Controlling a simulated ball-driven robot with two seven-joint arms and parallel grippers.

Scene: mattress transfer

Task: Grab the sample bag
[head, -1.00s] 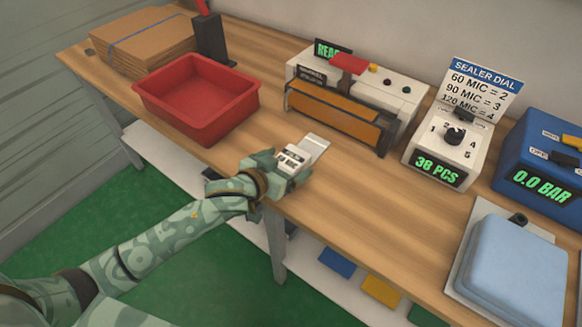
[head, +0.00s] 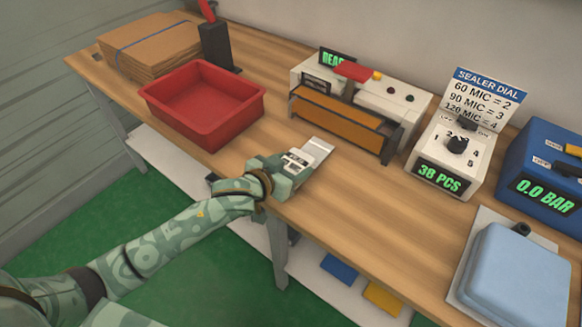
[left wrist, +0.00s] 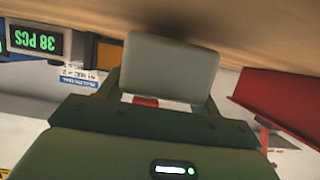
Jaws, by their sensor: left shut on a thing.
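My left gripper (head: 298,164) is at the front edge of the wooden bench, in front of the orange-fronted sealer. It is shut on a small flat pale bag (head: 318,149), which sticks out beyond the fingers toward the sealer. In the left wrist view the bag (left wrist: 170,66) is a light grey panel between the fingers, close to the wooden surface. I cannot tell whether the bag touches the bench. No writing on the bag can be read. My right gripper is not in view.
A red tray (head: 205,135) stands left of my gripper, with stacked cardboard (head: 150,50) behind it. The sealer (head: 345,115), a dial box (head: 440,178) reading 38 PCS, a blue machine (head: 545,200) and a light-blue pad (head: 515,275) line the bench. Bench right of my gripper is clear.

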